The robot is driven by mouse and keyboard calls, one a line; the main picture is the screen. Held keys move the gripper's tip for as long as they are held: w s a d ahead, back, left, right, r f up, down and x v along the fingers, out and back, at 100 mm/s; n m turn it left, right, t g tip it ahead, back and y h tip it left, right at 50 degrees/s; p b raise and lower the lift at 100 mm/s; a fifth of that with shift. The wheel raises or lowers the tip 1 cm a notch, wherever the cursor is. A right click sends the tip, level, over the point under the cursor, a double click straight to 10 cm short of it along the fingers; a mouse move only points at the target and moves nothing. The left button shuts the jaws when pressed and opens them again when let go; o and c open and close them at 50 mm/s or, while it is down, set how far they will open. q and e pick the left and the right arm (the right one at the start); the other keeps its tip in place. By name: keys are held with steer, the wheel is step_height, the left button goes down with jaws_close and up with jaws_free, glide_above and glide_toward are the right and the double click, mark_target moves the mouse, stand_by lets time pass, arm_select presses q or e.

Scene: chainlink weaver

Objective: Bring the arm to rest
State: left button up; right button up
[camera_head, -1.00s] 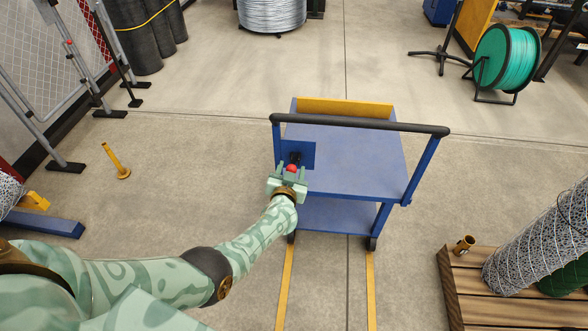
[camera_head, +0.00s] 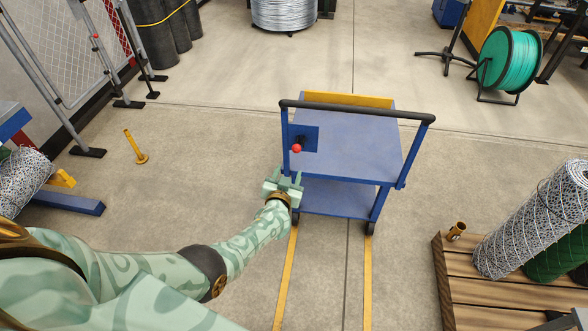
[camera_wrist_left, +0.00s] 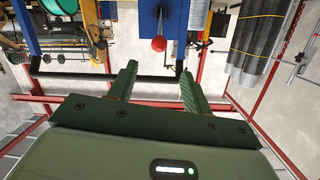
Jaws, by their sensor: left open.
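My left gripper (camera_head: 284,182) is open and empty, just in front of the near left side of the blue cart (camera_head: 345,147). A lever with a red ball knob (camera_head: 297,148) stands on a blue plate (camera_head: 311,140) at the cart's left side. In the head view the gripper is below the knob and apart from it. In the left wrist view the two green fingers (camera_wrist_left: 158,85) are spread with nothing between them, and the red knob (camera_wrist_left: 158,44) shows beyond their tips. My right gripper is not in view.
The cart's black handle bar (camera_head: 357,111) crosses above its deck. A wooden pallet (camera_head: 490,290) with mesh rolls (camera_head: 530,220) stands at the right. A yellow post (camera_head: 135,147) and a blue stand (camera_head: 70,203) are at the left. Bare floor lies between them and the cart.

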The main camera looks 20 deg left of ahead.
arm_select(q)
steer(key=s+d+f+m+g+h, duration=0.15)
steer(key=s+f+g, duration=0.25)
steer(key=s+f, duration=0.5)
steer(key=s+d+f+m+g+h, duration=0.1)
steer(key=s+d+f+g+h, duration=0.2)
steer(key=s+f, duration=0.6)
steer(key=s+a+f+g, duration=0.1)
steer(key=s+f, duration=0.3)
steer(key=s, duration=0.8)
steer(key=s+a+f+m+g+b, duration=0.1)
steer(key=s+f+g, duration=0.3)
steer(key=s, duration=0.9)
steer(key=s+a+f+m+g+b, duration=0.1)
steer(key=s+f, duration=0.3)
steer(key=s, duration=0.8)
steer(key=shift+s+g+y, duration=0.15)
steer(key=shift+g+y, duration=0.2)
steer(key=shift+g, duration=0.45)
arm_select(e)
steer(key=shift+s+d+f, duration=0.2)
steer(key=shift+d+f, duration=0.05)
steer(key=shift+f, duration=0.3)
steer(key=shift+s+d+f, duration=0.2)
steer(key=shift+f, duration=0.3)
arm_select(q)
steer(key=shift+a, duration=0.1)
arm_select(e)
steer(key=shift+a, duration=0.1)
